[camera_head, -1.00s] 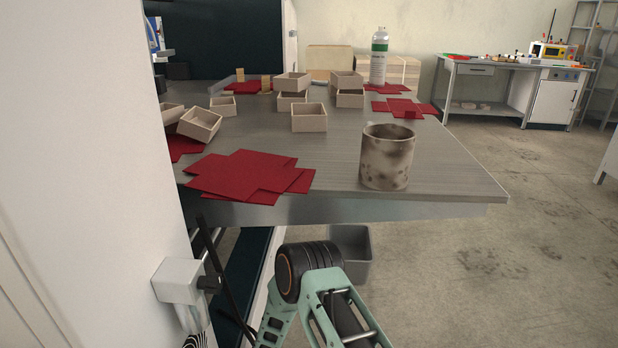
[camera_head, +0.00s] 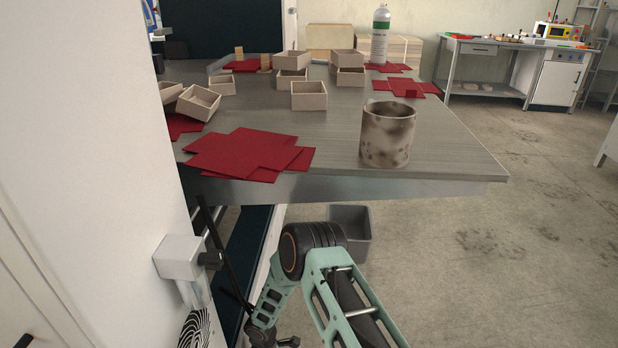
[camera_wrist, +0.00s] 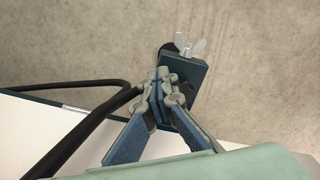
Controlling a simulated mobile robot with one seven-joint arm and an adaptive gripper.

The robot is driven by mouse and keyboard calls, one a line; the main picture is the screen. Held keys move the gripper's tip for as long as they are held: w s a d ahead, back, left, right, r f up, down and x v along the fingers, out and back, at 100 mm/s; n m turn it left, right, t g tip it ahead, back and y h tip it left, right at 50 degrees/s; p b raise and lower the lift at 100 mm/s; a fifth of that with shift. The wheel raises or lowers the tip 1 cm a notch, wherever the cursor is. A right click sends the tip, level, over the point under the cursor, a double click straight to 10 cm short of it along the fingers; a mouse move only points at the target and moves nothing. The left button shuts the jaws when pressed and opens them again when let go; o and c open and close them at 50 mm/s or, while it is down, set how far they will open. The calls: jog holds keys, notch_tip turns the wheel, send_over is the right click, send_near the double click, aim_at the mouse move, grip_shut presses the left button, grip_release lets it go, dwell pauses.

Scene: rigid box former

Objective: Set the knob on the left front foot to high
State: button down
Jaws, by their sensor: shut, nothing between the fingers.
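In the wrist view a dark blue block (camera_wrist: 193,76) stands out over the grey floor, with a pale wing-shaped knob (camera_wrist: 190,47) at its far end. I take this for the foot and its knob; its setting and any markings cannot be read. My gripper (camera_wrist: 160,78) is shut and empty. Its fingertips are just left of the block and short of the knob; whether they touch the block I cannot tell. In the head view the foot and knob cannot be made out, and only my arm shows at the bottom.
A black bent bar (camera_wrist: 85,130) runs left of my gripper. In the head view a grey box fitting (camera_head: 180,257) sits on the white machine side (camera_head: 90,180). The table (camera_head: 440,165) holds a stained mug (camera_head: 388,134), red sheets (camera_head: 250,152) and small boxes. A grey bin (camera_head: 352,222) stands below.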

jog(key=shift+s+a+f, duration=0.1)
jog(key=shift+s+a, duration=0.15)
jog(key=shift+s, duration=0.15)
jog(key=shift+w+d, duration=0.25)
jog(key=shift+w, duration=0.05)
notch_tip(320, 180, up, 6)
jog(key=p, duration=0.3)
jog(key=shift+w+d, duration=0.2)
jog(key=shift+w, duration=0.05)
jog(key=shift+d, duration=0.1)
